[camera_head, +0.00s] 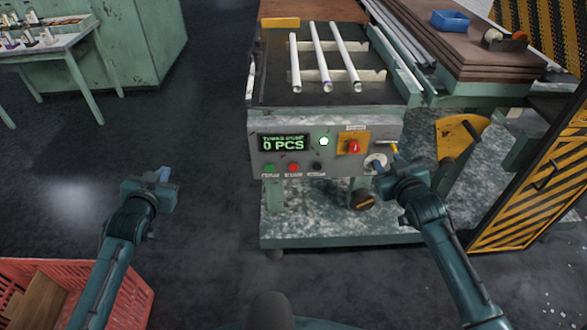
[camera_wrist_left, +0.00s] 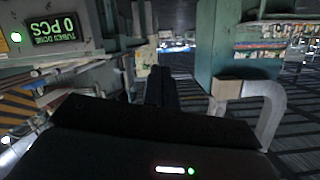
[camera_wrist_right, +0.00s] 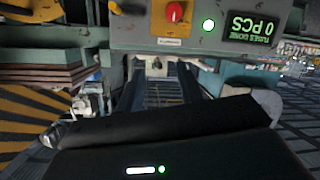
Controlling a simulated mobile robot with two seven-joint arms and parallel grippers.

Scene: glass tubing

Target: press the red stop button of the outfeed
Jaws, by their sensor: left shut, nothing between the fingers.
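The outfeed's control panel (camera_head: 340,128) faces me. Its lower row has a green button (camera_head: 269,169), a red button (camera_head: 293,168) and a black button (camera_head: 317,167). Higher up, a red knob (camera_head: 353,147) sits on a yellow plate (camera_head: 364,137); it also shows in the right wrist view (camera_wrist_right: 174,12). The small labels are unreadable. My left gripper (camera_head: 163,174) is shut and empty, left of the panel and apart from it. My right gripper (camera_head: 387,159) is open and empty near the panel's right end; I cannot tell whether it touches. The fingers show apart in the right wrist view (camera_wrist_right: 160,82).
A display (camera_head: 283,143) reads 0 PCS beside a lit green lamp (camera_head: 323,141). Several glass tubes (camera_head: 322,58) lie on the outfeed bed. A red crate (camera_head: 128,290) stands at lower left, a striped panel (camera_head: 525,195) at right. Open floor lies left of the outfeed.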

